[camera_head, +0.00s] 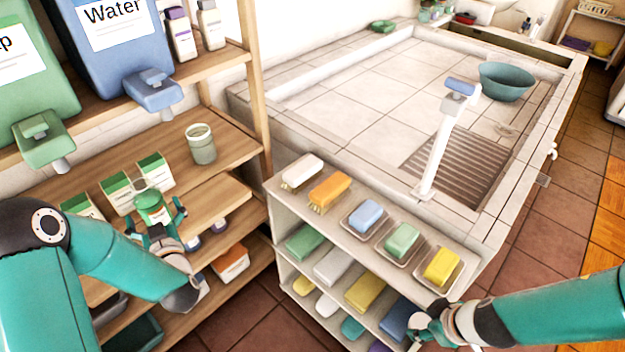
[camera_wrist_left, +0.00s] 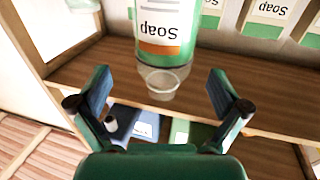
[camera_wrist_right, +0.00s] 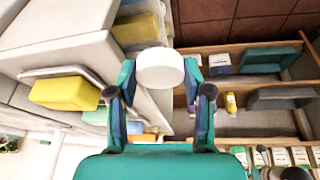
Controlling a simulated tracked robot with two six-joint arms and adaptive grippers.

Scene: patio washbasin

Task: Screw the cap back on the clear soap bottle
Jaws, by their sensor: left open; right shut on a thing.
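The soap bottle (camera_head: 152,207) with a green and white label is at the front of the wooden shelf on the left. In the left wrist view the bottle (camera_wrist_left: 166,40) appears upside down, and its clear neck shows no cap. My left gripper (camera_head: 155,222) is open, with its fingers spread on either side of the neck and a gap at each side. My right gripper (camera_head: 428,322) is at the lower right, in front of the low shelf unit, far from the bottle. In the right wrist view it is shut on a round white cap (camera_wrist_right: 160,67).
Several soap cartons (camera_head: 118,193) and a clear jar (camera_head: 201,145) stand behind the bottle. A blue water dispenser (camera_head: 152,92) hangs above. The low shelf unit (camera_head: 335,225) with brushes and soap bars stands between my grippers, in front of the tiled basin (camera_head: 350,90).

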